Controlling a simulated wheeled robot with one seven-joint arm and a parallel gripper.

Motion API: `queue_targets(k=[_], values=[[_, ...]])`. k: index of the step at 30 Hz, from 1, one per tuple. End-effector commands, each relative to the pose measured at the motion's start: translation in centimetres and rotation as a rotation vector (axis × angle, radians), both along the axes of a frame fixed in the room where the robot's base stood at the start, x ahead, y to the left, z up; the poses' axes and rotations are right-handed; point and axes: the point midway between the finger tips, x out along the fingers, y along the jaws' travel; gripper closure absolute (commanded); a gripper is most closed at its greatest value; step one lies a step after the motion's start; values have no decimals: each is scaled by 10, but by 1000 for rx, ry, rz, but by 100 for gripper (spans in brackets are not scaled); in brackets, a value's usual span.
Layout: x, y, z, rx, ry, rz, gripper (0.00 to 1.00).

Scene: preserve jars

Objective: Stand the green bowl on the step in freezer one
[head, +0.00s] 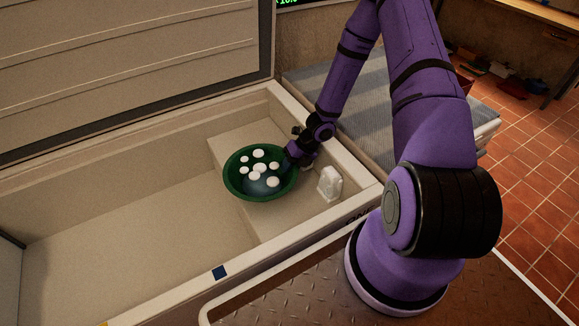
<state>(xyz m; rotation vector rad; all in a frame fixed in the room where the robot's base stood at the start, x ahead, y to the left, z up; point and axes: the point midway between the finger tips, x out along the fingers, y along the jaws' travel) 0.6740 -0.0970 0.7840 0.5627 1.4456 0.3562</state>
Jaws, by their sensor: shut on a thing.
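The green bowl (233,186) is inside the open chest freezer (110,245), at its right end. It looks about level and holds several white round things (258,168) and something blue-grey. My gripper (289,163) reaches in from the upper right and is shut on the bowl's right rim; its fingertips are partly hidden. The step (233,148) is the raised block at the freezer's right end. The bowl is over the step, with its left side near the step's edge. I cannot tell whether the bowl's base touches the step.
A white fitting (330,184) is on the freezer's right inner wall, close to the bowl. The raised lid (130,55) stands behind. The freezer's deeper floor on the left is clear. A grey-topped chest (345,105) stands beyond the right wall.

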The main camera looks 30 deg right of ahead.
Motion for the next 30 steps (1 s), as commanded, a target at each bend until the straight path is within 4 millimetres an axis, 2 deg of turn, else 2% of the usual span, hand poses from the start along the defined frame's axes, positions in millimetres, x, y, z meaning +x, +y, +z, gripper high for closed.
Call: queue_targets(k=[9, 10, 12, 13, 23, 30], values=[[0, 0, -2, 1, -1, 1, 100], [0, 0, -2, 0, -1, 1, 76], [0, 0, -2, 0, -1, 1, 60], [0, 0, -2, 0, -1, 1, 55], [0, 0, 0, -1, -1, 0, 55], [-2, -14, 21, -5, -4, 2, 55]])
